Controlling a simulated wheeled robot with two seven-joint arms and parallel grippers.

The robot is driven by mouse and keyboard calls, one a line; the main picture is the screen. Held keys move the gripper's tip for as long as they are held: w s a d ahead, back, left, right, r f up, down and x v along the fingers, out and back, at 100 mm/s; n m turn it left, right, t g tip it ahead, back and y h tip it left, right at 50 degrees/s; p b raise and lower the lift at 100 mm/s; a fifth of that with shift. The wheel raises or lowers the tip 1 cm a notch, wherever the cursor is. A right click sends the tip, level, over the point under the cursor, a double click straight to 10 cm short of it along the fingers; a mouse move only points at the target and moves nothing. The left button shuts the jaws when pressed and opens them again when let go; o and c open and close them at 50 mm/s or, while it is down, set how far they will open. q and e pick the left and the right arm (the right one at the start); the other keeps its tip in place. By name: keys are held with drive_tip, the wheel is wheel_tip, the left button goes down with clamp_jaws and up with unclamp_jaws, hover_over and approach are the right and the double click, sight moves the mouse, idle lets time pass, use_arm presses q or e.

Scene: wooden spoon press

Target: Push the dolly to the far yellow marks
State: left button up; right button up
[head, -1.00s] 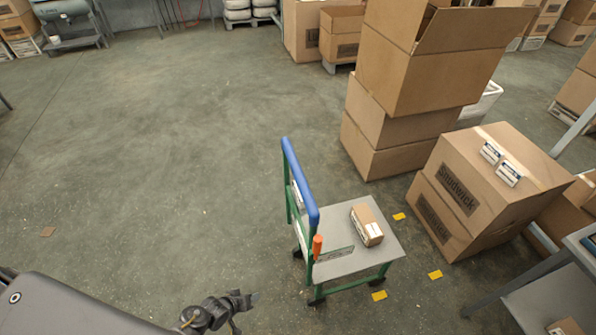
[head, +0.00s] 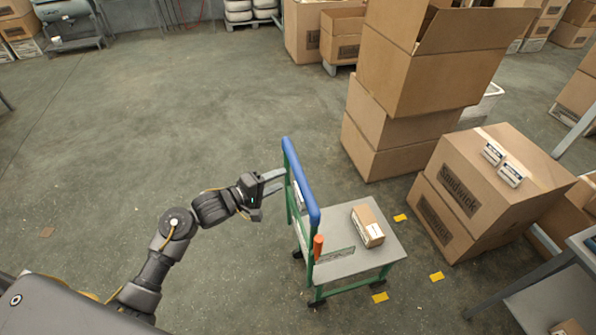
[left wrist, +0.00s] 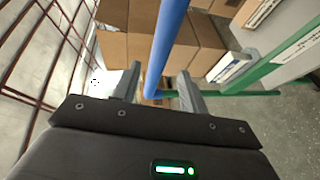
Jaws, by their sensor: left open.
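The dolly (head: 345,262) has a grey deck, a green frame and a blue handle bar (head: 300,182) on its left side. A small carton (head: 367,226) lies on the deck. Yellow floor marks lie around its right side: one (head: 400,218) behind, one (head: 437,277) to the right and one (head: 380,297) at the front corner. My left gripper (head: 277,184) is open at the handle's left side. In the left wrist view the blue bar (left wrist: 165,45) runs between the spread fingers (left wrist: 157,88); I cannot tell if they touch it. My right gripper is not in view.
Stacked cartons (head: 420,75) stand behind the dolly. Two large cartons with small boxes on top (head: 470,190) stand right of the marks. A grey table (head: 560,275) is at the lower right. The floor on the left is clear.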

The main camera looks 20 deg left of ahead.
sight(298, 172)
use_arm(q)
drive_tip(key=x, duration=0.8)
drive_tip(key=shift+w+f, duration=0.15)
clamp_jaws()
